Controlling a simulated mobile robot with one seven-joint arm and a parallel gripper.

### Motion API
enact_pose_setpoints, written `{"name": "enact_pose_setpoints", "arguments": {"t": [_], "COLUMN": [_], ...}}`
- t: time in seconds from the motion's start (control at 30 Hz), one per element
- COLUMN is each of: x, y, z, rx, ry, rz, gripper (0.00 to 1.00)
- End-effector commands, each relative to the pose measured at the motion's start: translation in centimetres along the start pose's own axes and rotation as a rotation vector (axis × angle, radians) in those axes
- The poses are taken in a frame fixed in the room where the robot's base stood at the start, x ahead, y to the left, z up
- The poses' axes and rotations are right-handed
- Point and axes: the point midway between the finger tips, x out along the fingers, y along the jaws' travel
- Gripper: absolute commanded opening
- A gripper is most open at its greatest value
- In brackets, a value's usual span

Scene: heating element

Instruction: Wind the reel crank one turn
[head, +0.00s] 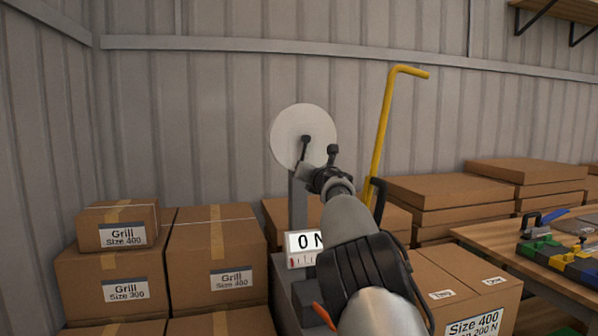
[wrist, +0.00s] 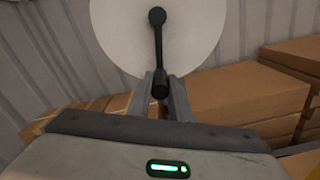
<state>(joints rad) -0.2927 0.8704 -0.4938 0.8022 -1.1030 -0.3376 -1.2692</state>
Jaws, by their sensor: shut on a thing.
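The reel is a pale round disc (head: 287,131) on a grey post (head: 297,203); it also fills the top middle of the wrist view (wrist: 115,30). A black crank arm (wrist: 158,50) runs from the disc's hub straight down to a black handle (wrist: 160,90). My gripper (wrist: 161,92) is shut on the handle, with one grey finger on each side of it. In the head view my gripper (head: 303,172) is in front of the disc's lower part, and my arm hides part of the post and stand.
A display reading "0 N" (head: 303,243), partly hidden, sits below the reel. A yellow bent bar (head: 384,130) stands right of my arm. Cardboard boxes (head: 215,255) stack at left, with more (head: 440,195) at right. A workbench (head: 530,255) holds coloured parts.

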Motion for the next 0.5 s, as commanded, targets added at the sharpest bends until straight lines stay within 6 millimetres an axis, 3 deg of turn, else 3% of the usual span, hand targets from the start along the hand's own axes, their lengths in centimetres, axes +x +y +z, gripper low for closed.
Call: {"name": "enact_pose_setpoints", "arguments": {"t": [0.5], "x": [-0.1], "y": [-1.8], "z": [1.0], "rx": [-0.200], "ry": [-0.007], "rz": [-0.003], "gripper": [0.00]}}
